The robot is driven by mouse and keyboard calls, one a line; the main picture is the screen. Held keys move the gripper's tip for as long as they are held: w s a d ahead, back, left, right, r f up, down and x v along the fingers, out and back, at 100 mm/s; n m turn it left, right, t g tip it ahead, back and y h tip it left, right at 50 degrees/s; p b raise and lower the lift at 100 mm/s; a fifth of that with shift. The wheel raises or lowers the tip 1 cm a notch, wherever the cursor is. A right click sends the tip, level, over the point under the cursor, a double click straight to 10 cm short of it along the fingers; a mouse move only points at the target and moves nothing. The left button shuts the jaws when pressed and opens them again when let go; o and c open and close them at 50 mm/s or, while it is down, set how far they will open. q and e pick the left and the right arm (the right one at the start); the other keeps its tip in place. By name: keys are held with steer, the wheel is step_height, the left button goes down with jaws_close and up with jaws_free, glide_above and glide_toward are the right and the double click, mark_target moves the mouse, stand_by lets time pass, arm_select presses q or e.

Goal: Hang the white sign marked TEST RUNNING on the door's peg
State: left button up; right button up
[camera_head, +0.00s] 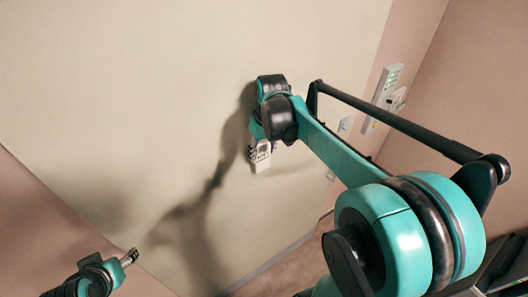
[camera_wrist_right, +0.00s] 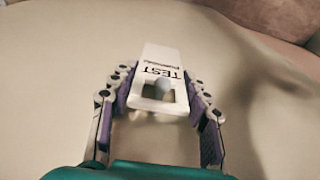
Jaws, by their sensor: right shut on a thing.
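The white sign (camera_wrist_right: 172,55), with TEST in dark letters, is between the fingers of my right gripper (camera_wrist_right: 160,88) in the right wrist view. Its end nearest the wrist has a squarish opening. A rounded grey peg (camera_wrist_right: 163,88) shows within that opening; I cannot tell how far it reaches through. In the head view the sign (camera_head: 262,162) hangs below my right gripper (camera_head: 259,146), close to the cream door (camera_head: 150,80). The peg is hidden there. My left gripper (camera_head: 130,257) is at the lower left, away from the door's middle; its jaw opening is unclear.
A wall panel with green lights (camera_head: 387,84) and small switches (camera_head: 398,101) are on the wall right of the door. Dark shelving (camera_head: 508,265) stands at the lower right. My arm's shadow falls on the door. The door's left part is clear.

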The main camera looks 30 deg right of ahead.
stand_by(0.4)
steer(key=o, duration=1)
steer(key=shift+w, duration=0.1)
steer(key=shift+r, duration=0.1)
